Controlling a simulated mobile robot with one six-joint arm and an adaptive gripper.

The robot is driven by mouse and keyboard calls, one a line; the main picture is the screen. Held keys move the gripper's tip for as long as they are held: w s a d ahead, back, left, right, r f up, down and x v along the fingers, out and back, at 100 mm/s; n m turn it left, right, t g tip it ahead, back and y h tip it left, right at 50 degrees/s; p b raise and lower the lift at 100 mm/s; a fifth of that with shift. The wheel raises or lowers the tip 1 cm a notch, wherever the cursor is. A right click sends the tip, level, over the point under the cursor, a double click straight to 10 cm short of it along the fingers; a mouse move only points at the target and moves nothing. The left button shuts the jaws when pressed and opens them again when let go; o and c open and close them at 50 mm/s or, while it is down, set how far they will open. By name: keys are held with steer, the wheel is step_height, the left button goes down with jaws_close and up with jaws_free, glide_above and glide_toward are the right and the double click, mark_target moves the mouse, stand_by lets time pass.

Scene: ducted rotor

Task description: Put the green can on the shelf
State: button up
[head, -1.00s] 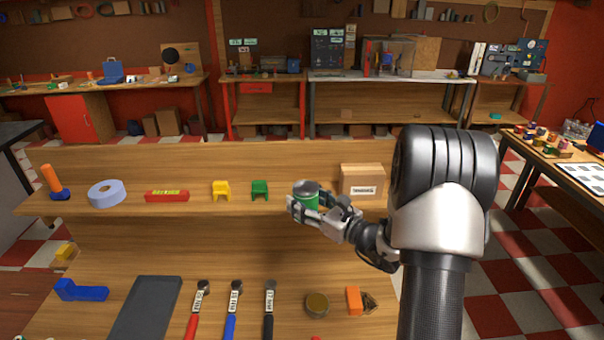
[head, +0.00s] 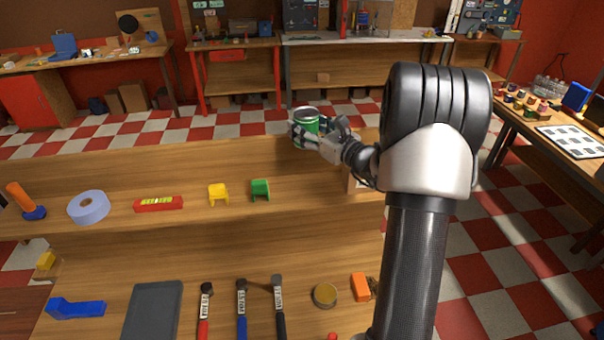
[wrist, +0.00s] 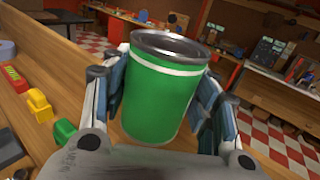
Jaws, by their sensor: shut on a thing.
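The green can (head: 306,122) has a grey metal rim and a white band near its top. My gripper (head: 305,134) is shut on it. In the wrist view the can (wrist: 160,95) stands nearly upright between the two fingers. In the head view it shows over the back edge of the upper wooden shelf (head: 290,175), right of the green small piece. I cannot tell how far it is above the shelf; its lower part is partly hidden by the fingers.
On the upper shelf stand a green piece (head: 260,190), a yellow piece (head: 218,194), a red level (head: 158,203), a tape roll (head: 88,207) and an orange-handled tool (head: 25,200). A cardboard box (head: 359,186) is mostly hidden behind my arm. The shelf between the green piece and the box is bare.

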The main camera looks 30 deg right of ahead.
step_height(320, 180, down, 16)
steer(key=shift+w+d, duration=0.1)
steer(key=shift+w, duration=0.05)
stand_by(0.3)
steer(key=shift+f, duration=0.1)
steer(key=o, duration=1)
steer(key=shift+c, duration=0.2)
